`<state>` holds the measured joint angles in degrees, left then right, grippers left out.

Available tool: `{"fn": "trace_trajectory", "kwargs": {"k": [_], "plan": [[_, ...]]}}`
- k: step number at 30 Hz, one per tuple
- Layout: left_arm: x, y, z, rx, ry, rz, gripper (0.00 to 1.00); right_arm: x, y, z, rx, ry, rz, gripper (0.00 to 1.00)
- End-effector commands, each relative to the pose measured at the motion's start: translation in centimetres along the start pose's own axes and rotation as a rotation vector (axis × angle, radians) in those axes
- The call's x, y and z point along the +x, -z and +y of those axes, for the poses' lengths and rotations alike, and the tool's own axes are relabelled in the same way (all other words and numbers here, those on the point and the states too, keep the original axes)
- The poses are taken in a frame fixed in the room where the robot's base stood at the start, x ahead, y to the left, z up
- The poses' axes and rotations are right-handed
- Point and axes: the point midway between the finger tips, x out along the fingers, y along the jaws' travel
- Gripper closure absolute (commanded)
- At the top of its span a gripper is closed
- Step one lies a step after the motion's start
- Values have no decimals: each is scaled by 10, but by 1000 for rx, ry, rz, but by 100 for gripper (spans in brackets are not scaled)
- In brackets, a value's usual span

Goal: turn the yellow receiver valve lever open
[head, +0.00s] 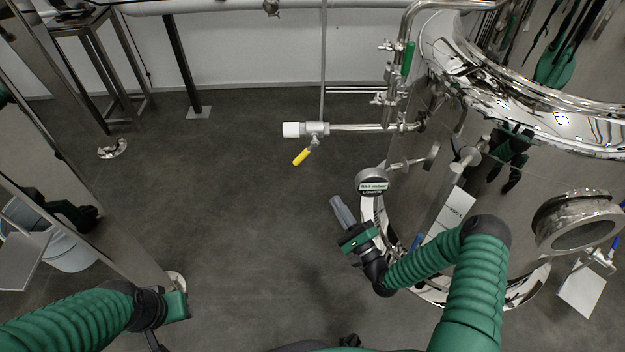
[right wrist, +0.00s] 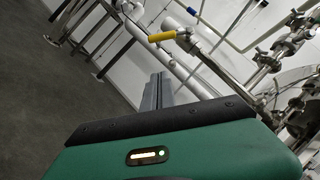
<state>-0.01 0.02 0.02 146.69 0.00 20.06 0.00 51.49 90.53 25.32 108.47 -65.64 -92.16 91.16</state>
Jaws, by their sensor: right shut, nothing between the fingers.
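The yellow valve lever (head: 302,157) hangs below a small valve (head: 314,130) at the end of a horizontal steel pipe, slanting down to the left. The lever also shows in the right wrist view (right wrist: 162,36), beyond the fingertips. My right gripper (head: 337,203) is shut and empty, below and to the right of the lever, apart from it. In the right wrist view its grey fingers (right wrist: 157,90) are together and point toward the valve. My left arm comes in at the lower left of the head view; its gripper fingers cannot be made out.
A polished steel tank (head: 470,75) with pipes stands at the right. A green-handled valve (head: 408,58) sits on the vertical pipe. A round gauge (head: 371,182) is close to my right gripper. A white bucket (head: 65,250) stands at left. The middle floor is clear.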

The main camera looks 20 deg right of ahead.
Motion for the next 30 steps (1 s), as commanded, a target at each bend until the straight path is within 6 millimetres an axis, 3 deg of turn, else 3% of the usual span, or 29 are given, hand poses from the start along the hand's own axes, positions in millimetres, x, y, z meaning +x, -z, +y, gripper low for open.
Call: {"fn": "trace_trajectory", "kwargs": {"k": [5,18,24,30], "plan": [[6,-1,0,0,0,1,64,9,0,-4,30,38,-4,100],[45,-10,0,0,0,1,64,100,2,-3,28,34,-3,100],[56,-13,0,0,0,1,64,120,-22,-6,28,33,-3,100],[57,-13,0,0,0,1,64,126,-28,-8,29,32,-1,100]]}}
